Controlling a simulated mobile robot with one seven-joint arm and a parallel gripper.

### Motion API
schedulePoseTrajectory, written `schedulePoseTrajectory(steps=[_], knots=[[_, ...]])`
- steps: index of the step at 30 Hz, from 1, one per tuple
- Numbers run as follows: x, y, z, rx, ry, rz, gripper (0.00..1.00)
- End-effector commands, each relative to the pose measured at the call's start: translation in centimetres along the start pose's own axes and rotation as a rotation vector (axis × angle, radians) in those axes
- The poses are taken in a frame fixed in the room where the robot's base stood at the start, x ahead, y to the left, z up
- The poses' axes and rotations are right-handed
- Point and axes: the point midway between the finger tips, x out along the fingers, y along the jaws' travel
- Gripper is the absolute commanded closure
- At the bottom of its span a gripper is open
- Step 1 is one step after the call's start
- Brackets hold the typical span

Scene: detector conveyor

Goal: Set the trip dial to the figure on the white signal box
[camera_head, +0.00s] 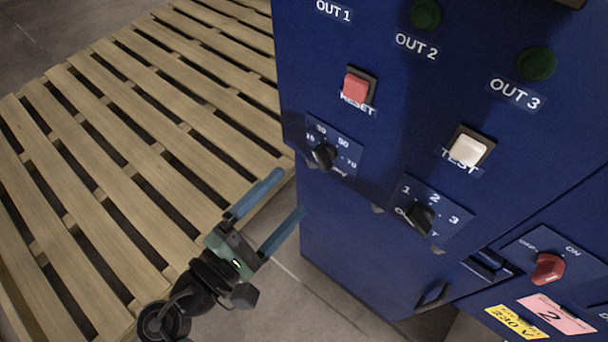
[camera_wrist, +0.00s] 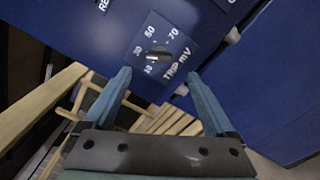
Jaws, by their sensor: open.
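The trip dial is a black knob (camera_head: 324,155) on a dark plate on the blue cabinet's front, left of the OUT dial. In the wrist view the trip dial (camera_wrist: 158,57) has white figures around it, 30, 50 and 70 among them, and the lettering TRIP mV. I cannot tell which figure it points to. My gripper (camera_head: 290,194) is open and empty, below and left of the dial, apart from it. In the wrist view the fingertips (camera_wrist: 158,75) frame the dial's lower edge. No white signal box shows in either view.
The blue cabinet (camera_head: 345,225) also carries a red RESET button (camera_head: 356,87), a white TEST button (camera_head: 468,150), an OUT dial (camera_head: 419,218) with figures 1 to 3, and a red switch (camera_head: 547,268). A slatted wooden pallet (camera_head: 150,130) lies at the left.

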Motion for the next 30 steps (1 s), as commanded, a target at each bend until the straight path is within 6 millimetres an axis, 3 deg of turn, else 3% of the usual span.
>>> schedulePoseTrajectory(steps=[3,9,30], knots=[[-2.2,-0.1,-0.1,-0.001,0.003,0.001,0.1],[-4.1,0.0,0.0,0.0,0.001,0.001,0.1],[-4.4,0.0,0.0,-0.001,0.0,0.0,0.1]])
